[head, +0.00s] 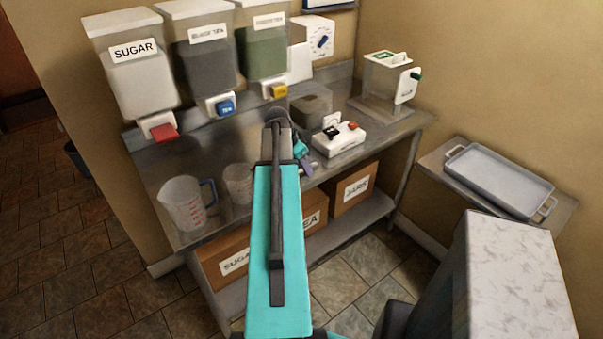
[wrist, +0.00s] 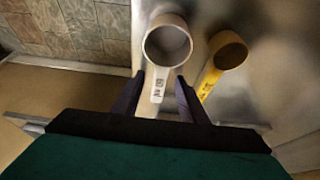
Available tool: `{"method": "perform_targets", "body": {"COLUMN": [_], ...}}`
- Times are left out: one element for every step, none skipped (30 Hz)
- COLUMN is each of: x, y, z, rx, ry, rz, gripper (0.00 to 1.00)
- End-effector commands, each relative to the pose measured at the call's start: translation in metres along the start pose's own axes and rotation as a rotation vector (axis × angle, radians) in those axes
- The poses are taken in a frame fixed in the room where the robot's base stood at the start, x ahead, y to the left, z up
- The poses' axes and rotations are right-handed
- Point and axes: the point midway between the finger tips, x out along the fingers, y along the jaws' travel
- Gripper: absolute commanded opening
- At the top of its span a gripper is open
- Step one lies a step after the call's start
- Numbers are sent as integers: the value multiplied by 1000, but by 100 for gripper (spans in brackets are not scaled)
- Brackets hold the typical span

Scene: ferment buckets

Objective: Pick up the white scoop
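The white scoop (wrist: 158,88) lies on the metal counter in the wrist view, with its round cup at the top and its marked handle pointing toward my gripper. My gripper (wrist: 160,78) is open, with one dark finger on each side of the handle. There are gaps between the fingers and the handle; I cannot tell the height difference. In the head view my gripper (head: 303,158) is partly hidden behind my arm, low over the counter's front edge. The scoop cannot be made out clearly there.
A yellow scoop (wrist: 212,80) lies close to the right of my right finger. On the counter (head: 165,215) stand measuring jugs (head: 183,204) and a white device (head: 339,139). Dispensers, including sugar (head: 135,75), hang behind. A grey tray (head: 498,180) is at right.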

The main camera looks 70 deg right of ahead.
Motion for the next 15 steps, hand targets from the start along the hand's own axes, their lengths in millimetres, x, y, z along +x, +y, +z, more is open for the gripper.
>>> {"method": "perform_targets", "body": {"x": [0,0,0,0,0,0,0,0,0,0,0,0,0,0,0], "y": [0,0,0,0,0,0,0,0,0,0,0,0,0,0,0], "z": [0,0,0,0,0,0,0,0,0,0,0,0,0,0,0], "rx": [0,0,0,0,0,0,-1,-1,-1,-1,-1,-1,-1,-1,-1], "ry": [0,0,0,0,0,0,0,0,0,0,0,0,0,0,0], "rz": [0,0,0,0,0,0,0,0,0,0,0,0,0,0,0], "gripper": [39,39,39,39,39,39,39,37,31,26,20,14,9,4,0]}}
